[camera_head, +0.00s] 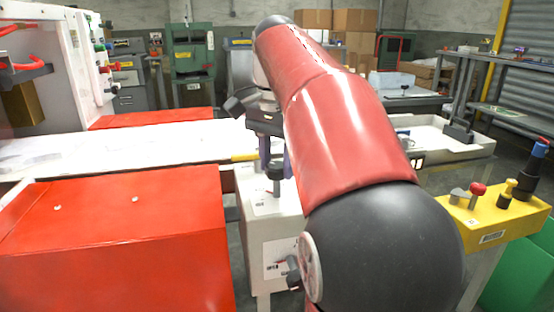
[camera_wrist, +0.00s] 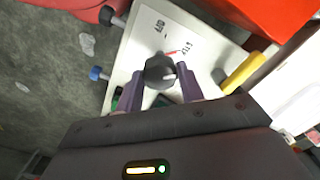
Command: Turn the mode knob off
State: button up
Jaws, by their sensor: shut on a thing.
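A dark round knob (camera_wrist: 160,70) stands on top of a white control box (camera_head: 265,215), beside a printed plate with small labels and a red mark. The knob also shows in the head view (camera_head: 275,171). My gripper (camera_wrist: 161,82) is shut on this knob, with one purple finger on each side of it. Another dark knob (camera_head: 292,270) sits on the box's front face, partly behind my arm.
A red housing (camera_head: 115,245) and a white bed (camera_head: 130,145) lie left of the box. A yellow handle (camera_wrist: 240,73) is close to my right finger in the wrist view. A yellow panel (camera_head: 490,222) with several levers stands at right, beyond my arm.

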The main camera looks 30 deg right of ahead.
jog(key=shift+r+n+p, duration=0.1)
jog(key=shift+n+p, duration=0.2)
jog(key=shift+r+n+p, duration=0.15)
jog(key=shift+n+p, duration=0.65)
jog(key=shift+n, duration=0.1)
jog(key=n+p, duration=0.1)
jog(key=n, duration=0.1)
jog(key=shift+n+p, duration=0.4)
jog(key=n+p, duration=0.2)
jog(key=n, duration=0.1)
jog(key=shift+n, duration=0.3)
jog(key=shift+n+p, duration=0.55)
jog(key=shift+n, duration=0.95)
jog(key=shift+f, duration=0.2)
jog(key=o, duration=1)
